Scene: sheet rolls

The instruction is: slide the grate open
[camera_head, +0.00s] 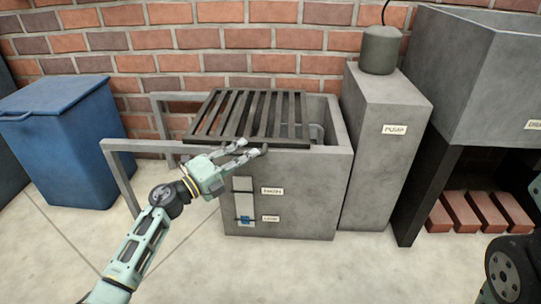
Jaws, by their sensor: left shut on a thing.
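The grate (247,112), a dark panel of parallel bars, lies across the top of a grey concrete box (305,190). It covers the left part of the box's top and reaches out past it to the left, over a grey rail frame (118,146). The right part of the box's top is uncovered, and something grey and rounded shows inside. My left gripper (252,148) is at the front edge of the grate, its fingers shut on it; the exact grip spot is partly hidden by the fingers. My right gripper is out of view.
A pump (380,52) stands on a grey block (378,150) right of the box. A raised grey tank (470,75) is further right, with bricks (465,212) beneath. A blue bin (65,140) is at left. The floor in front is clear.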

